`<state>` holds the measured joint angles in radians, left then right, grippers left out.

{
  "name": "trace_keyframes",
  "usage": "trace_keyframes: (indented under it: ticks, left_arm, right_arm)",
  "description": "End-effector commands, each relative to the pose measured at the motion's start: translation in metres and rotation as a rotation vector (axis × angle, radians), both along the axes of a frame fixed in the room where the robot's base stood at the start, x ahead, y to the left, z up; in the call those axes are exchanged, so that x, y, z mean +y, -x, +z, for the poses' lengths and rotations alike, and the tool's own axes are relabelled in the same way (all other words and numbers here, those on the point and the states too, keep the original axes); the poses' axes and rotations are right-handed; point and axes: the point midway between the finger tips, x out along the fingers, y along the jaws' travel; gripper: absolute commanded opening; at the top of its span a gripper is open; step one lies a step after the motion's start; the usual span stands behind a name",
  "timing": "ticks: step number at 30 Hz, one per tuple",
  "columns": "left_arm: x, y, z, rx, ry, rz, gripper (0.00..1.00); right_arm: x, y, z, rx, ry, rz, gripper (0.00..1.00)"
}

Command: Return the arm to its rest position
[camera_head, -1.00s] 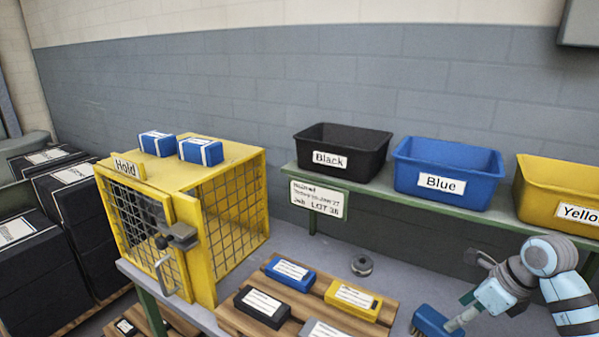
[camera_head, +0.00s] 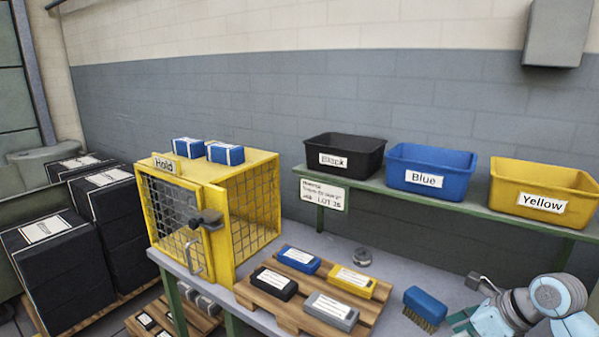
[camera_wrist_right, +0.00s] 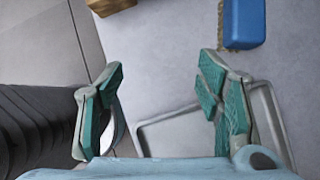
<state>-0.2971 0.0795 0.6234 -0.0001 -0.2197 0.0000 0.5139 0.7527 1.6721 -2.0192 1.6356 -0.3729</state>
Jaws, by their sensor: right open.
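My right arm (camera_head: 545,300) is at the lower right of the head view, over the right end of the table. In the right wrist view my right gripper (camera_wrist_right: 163,72) is open, its teal-padded fingers wide apart with nothing between them. Its fingers are mostly cut off by the lower edge of the head view. A blue brush (camera_head: 426,304) lies on the table left of the arm, apart from it. The brush also shows beyond the right finger in the wrist view (camera_wrist_right: 244,22). My left gripper is in neither view.
A wooden pallet (camera_head: 283,316) holds blue, yellow, black and grey labelled boxes. A yellow Hold cage (camera_head: 220,180) stands left. Black (camera_head: 372,157), Blue (camera_head: 458,172) and Yellow (camera_head: 575,187) bins stand on the back shelf. A metal tray (camera_wrist_right: 155,128) lies below the gripper.

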Motion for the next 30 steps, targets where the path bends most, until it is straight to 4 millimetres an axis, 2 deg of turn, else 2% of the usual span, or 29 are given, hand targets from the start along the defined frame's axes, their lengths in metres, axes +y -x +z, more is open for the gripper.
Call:
trace_keyframes:
  ticks: [5,8,11,13,15,16,17,18,19,20,21,22,24,27,28,29,30]
  left_arm:
    - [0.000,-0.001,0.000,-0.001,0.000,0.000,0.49]
    - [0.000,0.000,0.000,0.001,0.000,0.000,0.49]
    - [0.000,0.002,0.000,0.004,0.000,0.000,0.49]
    - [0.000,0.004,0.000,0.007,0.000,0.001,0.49]
    - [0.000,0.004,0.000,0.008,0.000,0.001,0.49]
    - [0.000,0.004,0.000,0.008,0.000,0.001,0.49]
    - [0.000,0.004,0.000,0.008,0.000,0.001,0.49]
    - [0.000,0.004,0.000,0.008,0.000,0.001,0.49]
    - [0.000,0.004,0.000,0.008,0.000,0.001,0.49]
    - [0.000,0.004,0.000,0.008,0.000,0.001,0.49]
    - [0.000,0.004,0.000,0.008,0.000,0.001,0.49]
    - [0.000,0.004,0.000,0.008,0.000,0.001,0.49]
    - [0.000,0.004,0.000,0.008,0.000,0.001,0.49]
    - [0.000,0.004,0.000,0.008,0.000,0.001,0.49]
    - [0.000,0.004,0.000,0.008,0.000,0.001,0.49]
    - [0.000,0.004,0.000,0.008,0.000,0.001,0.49]
    - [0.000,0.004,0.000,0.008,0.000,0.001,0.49]
  right_arm:
    - [0.045,-0.011,0.007,-0.107,-0.162,0.032,0.60]
    - [0.084,-0.016,0.021,-0.195,-0.331,0.040,0.60]
    - [0.127,-0.016,0.049,-0.298,-0.593,0.018,0.60]
    - [0.150,-0.013,0.079,-0.366,-0.837,-0.040,0.60]
    - [0.156,-0.008,0.113,-0.420,-1.133,-0.158,0.60]
    - [0.151,-0.006,0.125,-0.433,-1.277,-0.238,0.60]
    - [0.140,-0.003,0.136,-0.439,-1.432,-0.340,0.60]
    - [0.116,-0.001,0.140,-0.431,-1.644,-0.517,0.60]
    - [0.093,0.002,0.134,-0.411,-1.801,-0.687,0.60]
    - [0.069,0.007,0.118,-0.376,-1.944,-0.884,0.60]
    - [0.040,0.018,0.084,-0.314,-2.089,-1.164,0.60]
    - [0.026,0.028,0.056,-0.264,-2.154,-1.356,0.60]
    - [0.012,0.056,-0.005,-0.147,-2.215,-1.748,0.60]
    - [0.016,0.103,-0.073,0.008,-2.169,-2.188,0.60]
    - [0.020,0.117,-0.089,0.051,-2.138,-2.298,0.60]
    - [0.025,0.131,-0.103,-0.089,2.036,2.325,0.60]
    - [0.033,0.150,-0.119,-0.136,1.905,2.351,0.60]
